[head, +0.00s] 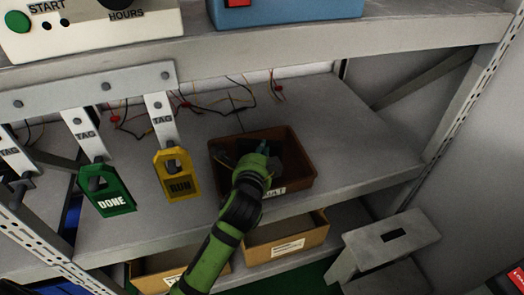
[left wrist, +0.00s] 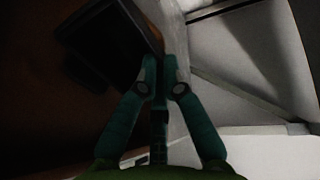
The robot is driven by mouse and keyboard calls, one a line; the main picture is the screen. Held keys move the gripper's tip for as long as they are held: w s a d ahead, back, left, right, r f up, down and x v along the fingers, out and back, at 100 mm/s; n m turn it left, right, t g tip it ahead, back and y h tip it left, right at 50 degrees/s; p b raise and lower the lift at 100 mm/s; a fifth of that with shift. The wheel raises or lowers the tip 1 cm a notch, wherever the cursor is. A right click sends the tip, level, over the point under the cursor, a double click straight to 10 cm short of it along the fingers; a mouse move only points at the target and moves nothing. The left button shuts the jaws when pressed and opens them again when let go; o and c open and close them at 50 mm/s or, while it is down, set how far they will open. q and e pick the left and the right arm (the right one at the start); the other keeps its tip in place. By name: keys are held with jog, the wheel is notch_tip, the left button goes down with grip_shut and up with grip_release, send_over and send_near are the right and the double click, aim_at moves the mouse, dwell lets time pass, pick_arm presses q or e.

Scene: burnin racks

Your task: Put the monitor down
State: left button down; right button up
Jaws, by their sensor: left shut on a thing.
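My left gripper (head: 262,148) reaches down into a brown bin (head: 224,143) on the middle shelf. In the left wrist view its fingertips (left wrist: 165,68) are close together, shut on the edge of a dark boxy thing (left wrist: 110,40), which looks like the monitor. In the head view a dark grey thing (head: 293,158) shows in the bin beside the gripper, largely hidden by it. I cannot tell whether it touches the bin floor. The right gripper is not in view.
Green DONE tag (head: 107,192) and yellow RUN tag (head: 178,178) hang left of the bin. More bins (head: 292,238) stand on the shelf below. Thin wires (head: 230,100) lie behind. The shelf right of the bin (head: 365,150) is clear. A grey step stool (head: 390,240) stands at lower right.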

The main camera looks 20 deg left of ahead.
pick_arm(q)
jog(key=c, duration=1.4)
grip_release()
jog(key=shift+f, duration=0.15)
